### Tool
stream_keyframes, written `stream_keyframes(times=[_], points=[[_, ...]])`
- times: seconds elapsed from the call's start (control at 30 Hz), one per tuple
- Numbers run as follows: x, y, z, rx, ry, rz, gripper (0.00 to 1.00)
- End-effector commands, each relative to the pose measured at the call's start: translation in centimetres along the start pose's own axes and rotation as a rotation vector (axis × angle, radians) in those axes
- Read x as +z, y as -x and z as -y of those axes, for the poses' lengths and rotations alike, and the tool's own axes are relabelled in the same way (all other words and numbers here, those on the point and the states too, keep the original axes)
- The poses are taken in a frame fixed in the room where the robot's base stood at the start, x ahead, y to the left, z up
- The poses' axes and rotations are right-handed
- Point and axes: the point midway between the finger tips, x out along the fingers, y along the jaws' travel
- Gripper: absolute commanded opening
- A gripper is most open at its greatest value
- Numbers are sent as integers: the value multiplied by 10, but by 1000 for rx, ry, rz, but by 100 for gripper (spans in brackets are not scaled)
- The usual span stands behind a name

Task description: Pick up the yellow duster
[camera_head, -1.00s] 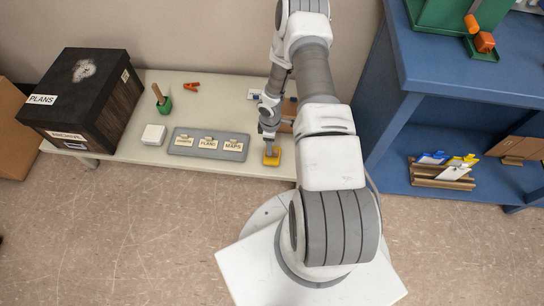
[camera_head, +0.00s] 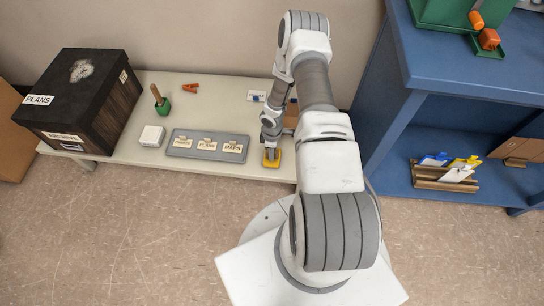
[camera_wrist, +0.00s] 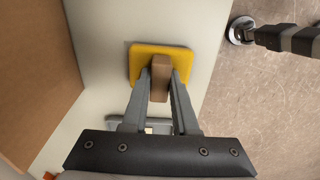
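The yellow duster (camera_head: 273,163) lies at the right front of the low pale table. In the wrist view it is a yellow pad (camera_wrist: 140,58) with a brown block handle (camera_wrist: 160,78). My gripper (camera_head: 271,151) is right above the duster. In the wrist view my gripper's two fingers (camera_wrist: 161,75) stand on either side of the handle, very close to it. I cannot tell whether they press on it. The duster appears flat on the table.
Left of the duster is a grey label tray (camera_head: 207,156), then a white block (camera_head: 152,136), a green stamp-like item (camera_head: 162,105) and a dark archive box (camera_head: 82,98). A blue shelf (camera_head: 450,65) stands at the right. A brown panel (camera_wrist: 35,65) is near my gripper.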

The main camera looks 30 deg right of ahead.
Motion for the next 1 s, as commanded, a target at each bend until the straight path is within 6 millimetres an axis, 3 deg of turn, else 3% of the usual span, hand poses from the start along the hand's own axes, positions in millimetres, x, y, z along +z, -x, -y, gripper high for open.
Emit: stream_keyframes(times=[0.1,0.57,0.77,0.87,1.0], points=[[0,0,0,0,0,0,0],[0,4,0,0,0,0,0],[0,26,-1,1,0,0,0],[0,48,-1,3,0,0,0],[34,65,-10,2,-9,0,0]])
